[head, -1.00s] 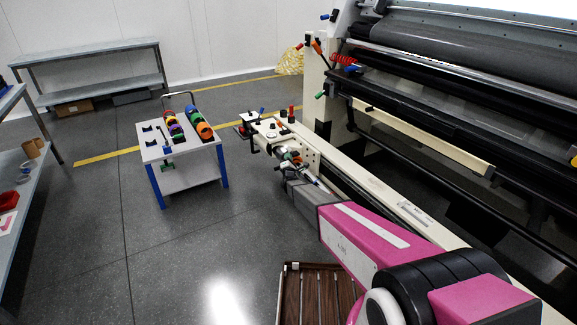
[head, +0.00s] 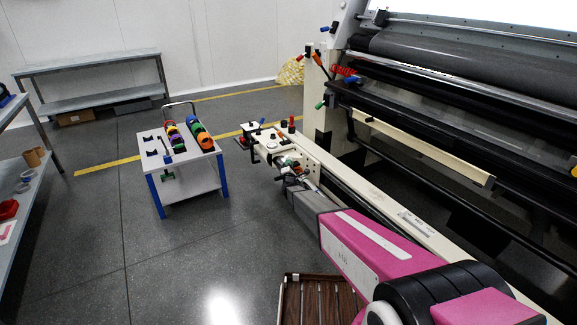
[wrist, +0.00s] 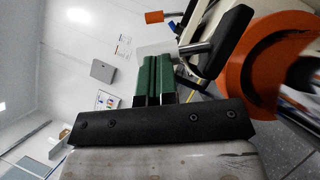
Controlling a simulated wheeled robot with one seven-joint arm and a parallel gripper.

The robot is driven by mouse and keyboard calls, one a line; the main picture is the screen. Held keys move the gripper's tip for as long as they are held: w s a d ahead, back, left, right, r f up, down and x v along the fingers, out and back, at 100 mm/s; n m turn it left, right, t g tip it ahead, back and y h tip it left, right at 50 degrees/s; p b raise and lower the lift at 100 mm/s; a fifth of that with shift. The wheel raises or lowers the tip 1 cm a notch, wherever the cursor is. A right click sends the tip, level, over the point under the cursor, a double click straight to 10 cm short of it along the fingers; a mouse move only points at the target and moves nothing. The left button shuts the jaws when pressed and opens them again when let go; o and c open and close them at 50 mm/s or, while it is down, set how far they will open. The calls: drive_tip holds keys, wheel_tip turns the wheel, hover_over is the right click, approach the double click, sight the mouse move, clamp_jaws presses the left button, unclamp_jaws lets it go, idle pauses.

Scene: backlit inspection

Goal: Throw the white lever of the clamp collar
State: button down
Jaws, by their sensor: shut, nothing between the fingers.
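My gripper (wrist: 154,62) has green fingers pressed together with nothing between them. In the wrist view a pale, whitish piece (wrist: 160,48) shows just beyond the fingertips; I cannot tell if it is the white lever or if the fingers touch it. A large orange ring (wrist: 262,62) stands to the right of the fingers, with a pale shaft end (wrist: 303,88) beside it; I cannot tell if this ring is the clamp collar.
A black handle on a metal pin (wrist: 222,42) is close to the right of the fingers. An orange-tipped rod (wrist: 163,16) is above. A white cart (head: 196,152) with coloured rolls stands left of the beam. A brown slatted platform (head: 315,298) lies below my arm. Open floor is between.

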drive_tip(key=shift+d+r+m, duration=0.1)
drive_tip(key=shift+r+m, duration=0.05)
drive_tip(key=shift+m, duration=0.15)
drive_tip(key=d+m+g, duration=0.1)
drive_tip(key=m, duration=0.1)
drive_tip(key=w+d+r+m+g+h, duration=0.1)
drive_tip(key=m, duration=0.1)
drive_tip(key=w+d+r+m+g, duration=0.1)
drive_tip(key=m+g, duration=0.1)
drive_tip(key=shift+w+r+m+h, duration=0.1)
drive_tip(key=shift+m+h, duration=0.3)
drive_tip(key=shift+w+d+m+g+y, duration=0.3)
drive_tip(key=shift+w+d+m+g, duration=0.15)
drive_tip(key=shift+d+m+g, duration=0.5)
drive_tip(key=shift+w+d, duration=0.3)
drive_tip(key=shift+w, duration=0.05)
drive_tip(key=shift+w+d, duration=0.15)
